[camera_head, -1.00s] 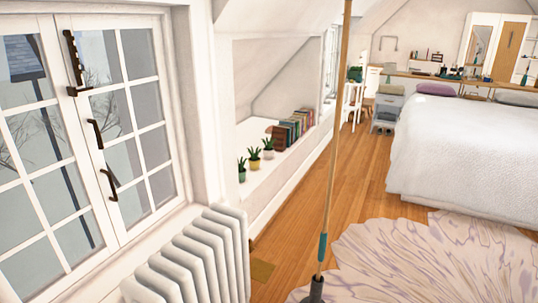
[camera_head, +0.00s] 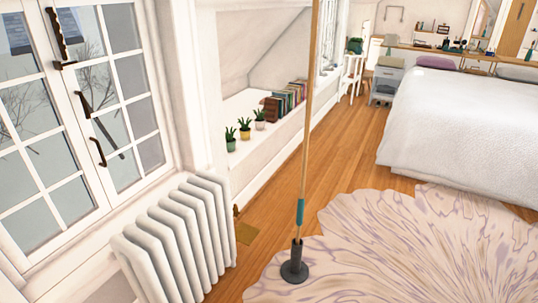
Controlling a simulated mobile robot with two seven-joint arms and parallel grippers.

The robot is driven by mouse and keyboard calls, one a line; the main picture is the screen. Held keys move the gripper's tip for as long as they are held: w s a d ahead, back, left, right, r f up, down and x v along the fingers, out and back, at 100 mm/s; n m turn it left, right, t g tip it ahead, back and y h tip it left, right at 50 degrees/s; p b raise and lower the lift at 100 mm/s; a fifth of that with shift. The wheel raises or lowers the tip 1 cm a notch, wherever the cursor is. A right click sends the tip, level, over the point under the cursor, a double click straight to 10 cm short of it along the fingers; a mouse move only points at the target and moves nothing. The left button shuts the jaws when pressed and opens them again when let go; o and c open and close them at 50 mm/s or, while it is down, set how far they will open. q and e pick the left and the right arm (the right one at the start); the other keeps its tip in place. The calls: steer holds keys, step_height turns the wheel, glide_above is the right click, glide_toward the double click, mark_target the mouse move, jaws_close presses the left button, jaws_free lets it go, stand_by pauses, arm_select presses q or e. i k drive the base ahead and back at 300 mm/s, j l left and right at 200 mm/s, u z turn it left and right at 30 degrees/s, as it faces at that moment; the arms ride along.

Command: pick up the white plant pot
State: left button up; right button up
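Three small potted plants stand in a row on the white ledge (camera_head: 262,141) of the wall niche, left of the picture's middle. The farthest one is in a white or pale grey plant pot (camera_head: 259,125) with green spiky leaves. Next to it is a yellow pot (camera_head: 245,134), and nearest is a green pot (camera_head: 231,145). The white pot is upright, with a row of books beyond it. Neither of my grippers is in view.
A tall wooden pole (camera_head: 306,150) on a dark round base (camera_head: 295,270) stands in front, right of the plants. A white radiator (camera_head: 185,240) is below the window. A rug (camera_head: 400,250) and a white bed (camera_head: 470,130) lie to the right. Wooden floor (camera_head: 345,150) between is clear.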

mark_target(260, 122)
steer(key=i+l+z, duration=0.85)
steer(key=i, duration=0.3)
steer(key=i+l+z, duration=0.1)
steer(key=i+z, duration=0.2)
steer(key=i, duration=0.15)
steer(key=i+l+u, duration=0.1)
steer(key=i, duration=1.3)
steer(key=i+u, duration=0.4)
steer(key=i, duration=0.2)
steer(key=i+l+u, duration=0.15)
steer(key=i+u, duration=0.25)
steer(key=i, duration=0.2)
steer(key=i+j+u, duration=0.1)
steer(key=i+u, duration=0.4)
steer(key=i+l+u, duration=0.1)
steer(key=i+u, duration=0.8)
steer(key=i, duration=0.2)
steer(key=i+l+u, duration=0.2)
steer(key=i+u, duration=0.25)
steer(key=i, duration=0.15)
